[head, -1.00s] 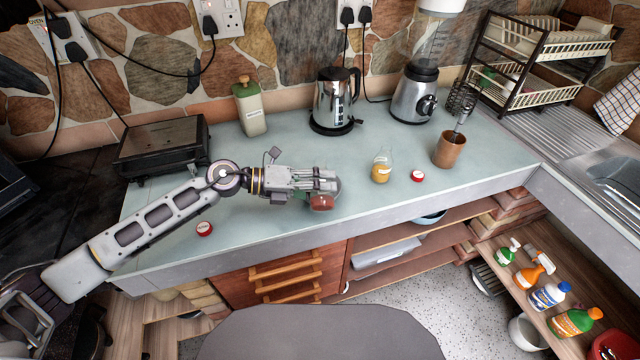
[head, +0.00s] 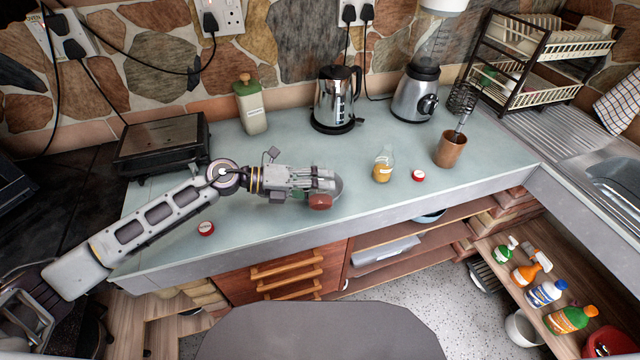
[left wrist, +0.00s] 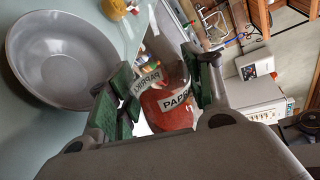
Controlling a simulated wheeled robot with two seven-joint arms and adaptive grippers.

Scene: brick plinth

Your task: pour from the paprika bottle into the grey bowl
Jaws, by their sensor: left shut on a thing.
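The paprika bottle (left wrist: 168,103) is clear, with red contents and a white label. It sits between the green finger pads of my left gripper (left wrist: 163,84), which is shut on it. In the head view, the bottle's red end (head: 320,202) shows at the fingertips of my left gripper (head: 318,187), over the counter. The bottle's mouth is hidden. The grey bowl (left wrist: 65,60) is beside the gripper in the left wrist view, and its visible inside looks empty. In the head view the gripper mostly hides the bowl (head: 338,187). My right gripper is not in view.
A small bottle with yellow-orange contents (head: 383,170) and a red-and-white lid (head: 418,175) stand to the right. Another red lid (head: 206,228) lies near the front left.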

